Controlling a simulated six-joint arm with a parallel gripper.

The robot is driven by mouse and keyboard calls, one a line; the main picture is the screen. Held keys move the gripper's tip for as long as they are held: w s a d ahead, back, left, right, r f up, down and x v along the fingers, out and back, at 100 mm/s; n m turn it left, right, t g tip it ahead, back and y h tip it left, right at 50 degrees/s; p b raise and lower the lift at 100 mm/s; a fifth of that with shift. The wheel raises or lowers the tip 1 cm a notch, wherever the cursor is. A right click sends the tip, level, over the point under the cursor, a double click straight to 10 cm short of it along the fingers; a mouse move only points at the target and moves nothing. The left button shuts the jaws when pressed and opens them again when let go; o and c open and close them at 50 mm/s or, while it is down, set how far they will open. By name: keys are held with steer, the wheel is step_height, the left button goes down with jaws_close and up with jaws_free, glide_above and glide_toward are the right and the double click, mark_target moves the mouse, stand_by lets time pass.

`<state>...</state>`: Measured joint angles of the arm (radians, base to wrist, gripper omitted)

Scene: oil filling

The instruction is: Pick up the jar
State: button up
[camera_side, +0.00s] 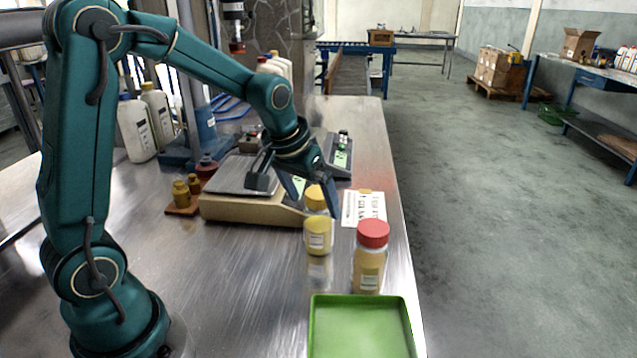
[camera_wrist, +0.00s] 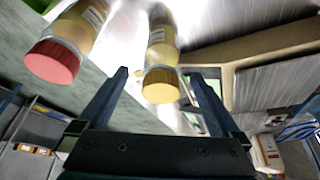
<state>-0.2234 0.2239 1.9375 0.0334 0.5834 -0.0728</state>
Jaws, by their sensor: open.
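A jar with a yellow lid (camera_side: 317,235) stands upright on the metal table, just in front of the scale. My gripper (camera_side: 316,204) is open and empty, tilted down at the top of this jar. In the wrist view, the yellow-lidded jar (camera_wrist: 161,52) lies between the lines of my two fingers (camera_wrist: 158,76); I cannot tell whether they touch it. A second jar with a red lid (camera_side: 369,268) and tan contents stands to its right, nearer the camera. In the wrist view the red-lidded jar (camera_wrist: 64,50) is left of my left finger, outside the jaws.
A green tray (camera_side: 313,335) lies in front of the jars. A beige scale (camera_side: 255,210) stands close behind and left of the yellow-lidded jar. A printed card (camera_side: 362,207) lies behind the red-lidded jar. Small brown weights (camera_side: 181,193) and white bottles (camera_side: 135,130) are left.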

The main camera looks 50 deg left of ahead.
mark_target(319, 213)
steer(key=shift+w+a+f, duration=0.25)
steer(key=shift+w+f, duration=0.05)
steer(key=shift+f, duration=0.15)
steer(key=shift+x, duration=2.35)
steer(key=c, duration=1.5)
steer(key=shift+r, duration=0.1)
